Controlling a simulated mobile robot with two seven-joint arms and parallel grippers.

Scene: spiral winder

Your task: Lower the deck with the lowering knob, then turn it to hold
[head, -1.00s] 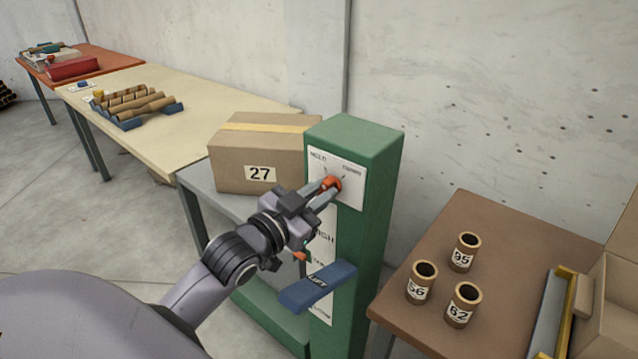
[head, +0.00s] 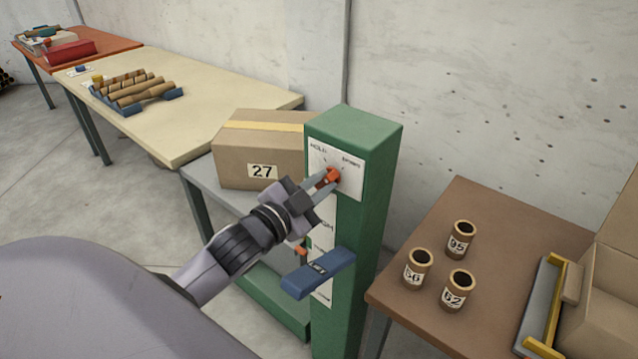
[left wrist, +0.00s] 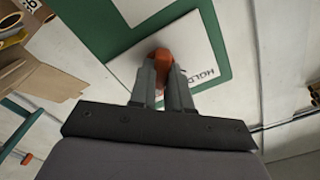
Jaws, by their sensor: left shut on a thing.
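The orange lowering knob (head: 333,176) is on a white label plate (head: 350,182) near the top of a green post (head: 372,225). The plate reads HOLD at left and what looks like DOWN at right. My left gripper (head: 327,182) is shut on the knob, with a finger on each side. In the left wrist view, the knob (left wrist: 161,62) shows between the two grey fingertips, with HOLD to its right. A blue bar (head: 318,273) sticks out of the post lower down; I cannot tell whether it is the deck. My right gripper is out of view.
A box marked 27 (head: 262,150) stands on a grey table (head: 205,180) left of the post. A brown table (head: 490,225) at right holds tubes marked 95 (head: 461,240), 56 (head: 417,267) and 62 (head: 458,291). A cream table (head: 215,110) stands behind.

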